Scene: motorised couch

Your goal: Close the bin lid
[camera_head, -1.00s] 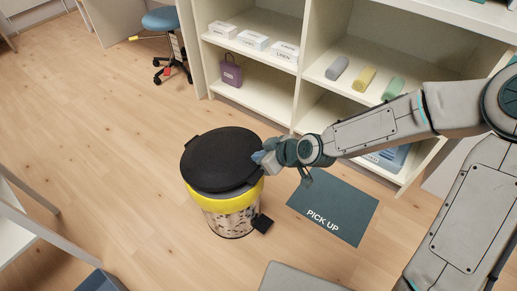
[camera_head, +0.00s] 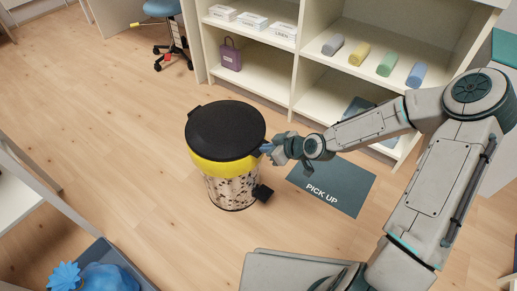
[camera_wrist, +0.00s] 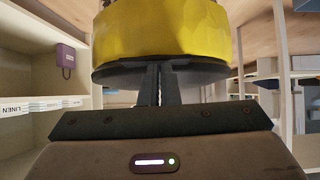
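The bin (camera_head: 230,190) stands on the floor, with a speckled body, a yellow band and a black pedal at its lower right. Its black round lid (camera_head: 225,130) lies down over the yellow band, with no clear gap visible in the head view. My gripper (camera_head: 268,149) is at the right edge of the lid, at about rim height. In the wrist view, which looks upside down, the fingers (camera_wrist: 161,85) are together and reach the dark lid rim (camera_wrist: 115,76) below the yellow band. Whether the tips touch it I cannot tell.
A shelf unit (camera_head: 295,60) with boxes, a purple bag and rolled towels stands behind. A dark PICK UP mat (camera_head: 340,185) lies right of the bin. A blue tub (camera_head: 130,270) is at front left, a stool (camera_head: 165,30) at back left. Floor left of the bin is clear.

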